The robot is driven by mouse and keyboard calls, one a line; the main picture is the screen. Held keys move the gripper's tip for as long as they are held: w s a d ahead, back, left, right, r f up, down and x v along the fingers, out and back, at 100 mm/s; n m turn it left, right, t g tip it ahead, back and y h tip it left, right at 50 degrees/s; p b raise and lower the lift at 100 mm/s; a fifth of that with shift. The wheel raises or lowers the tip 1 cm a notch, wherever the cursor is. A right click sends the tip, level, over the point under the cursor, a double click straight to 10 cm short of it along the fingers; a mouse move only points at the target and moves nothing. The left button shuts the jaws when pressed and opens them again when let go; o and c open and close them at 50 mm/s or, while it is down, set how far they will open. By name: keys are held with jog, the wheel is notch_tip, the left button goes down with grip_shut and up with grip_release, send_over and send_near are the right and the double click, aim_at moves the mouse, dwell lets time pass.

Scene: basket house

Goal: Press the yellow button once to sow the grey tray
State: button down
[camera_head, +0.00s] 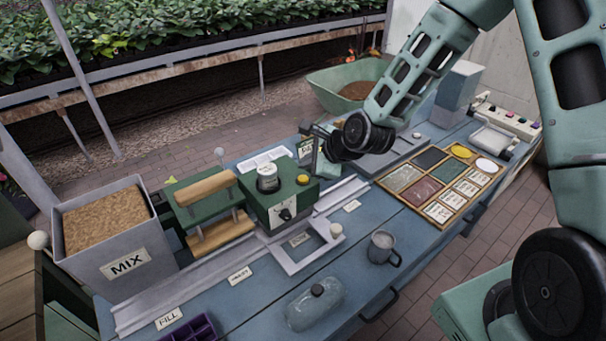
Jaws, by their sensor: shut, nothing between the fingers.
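The yellow button (303,179) is a small round cap on top of the green machine (282,205), right of a dark jar with a pale label (267,178). My gripper (314,168) is shut and empty, pointing down just behind and right of the button. Whether its tips touch anything is too small to tell. A light grey square frame (290,266) lies at the front of the machine, beside a plate marked with a word. I cannot tell whether it is the grey tray or part of the machine.
A MIX bin (115,262), wooden rollers (215,210) and a rail (150,300) are left. A mug (383,248) and a glass cloche-like jar (315,306) stand in front. A sectioned wooden seed box (440,185) is right. A purple tray (190,330) is at the bottom edge.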

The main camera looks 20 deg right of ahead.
aim_at(307, 180)
jog(key=shift+r+p, duration=1.3)
jog(key=shift+r, duration=0.55)
